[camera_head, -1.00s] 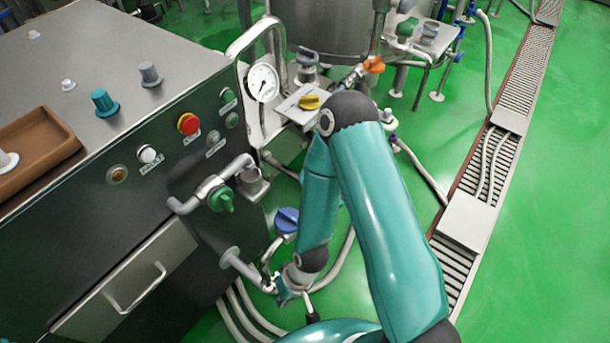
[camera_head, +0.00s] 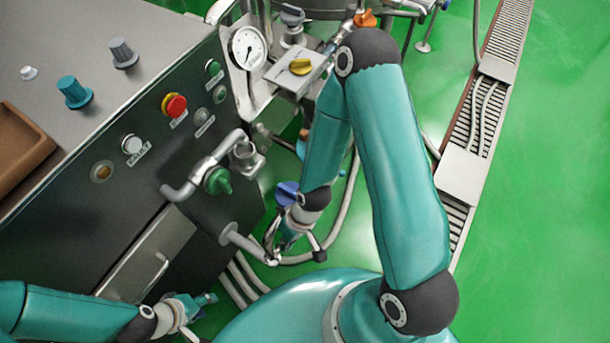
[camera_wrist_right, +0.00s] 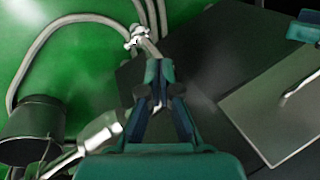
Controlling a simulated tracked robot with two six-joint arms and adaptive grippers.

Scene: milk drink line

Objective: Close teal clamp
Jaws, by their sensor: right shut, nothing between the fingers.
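My right gripper (camera_head: 284,247) reaches down beside the lower pipe stub (camera_head: 240,237) of the cabinet. In the right wrist view its fingers (camera_wrist_right: 160,68) are shut, with nothing held. A small silver clamp-like fitting (camera_wrist_right: 138,37) on a hose shows just beyond the fingertips, apart from them in the picture. In the head view this pipe and hose joint (camera_head: 271,259) is small and partly confused with the gripper. I cannot make out a teal colour on any clamp. My left gripper (camera_head: 208,299) is low at the left, by the drawer; its finger opening is unclear.
A green-handled valve (camera_head: 218,181) sits on the pipe above, and a blue valve handle (camera_head: 287,194) is close to my right wrist. A drawer handle (camera_head: 150,277) sticks out of the cabinet. Hoses (camera_head: 247,277) run over the floor.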

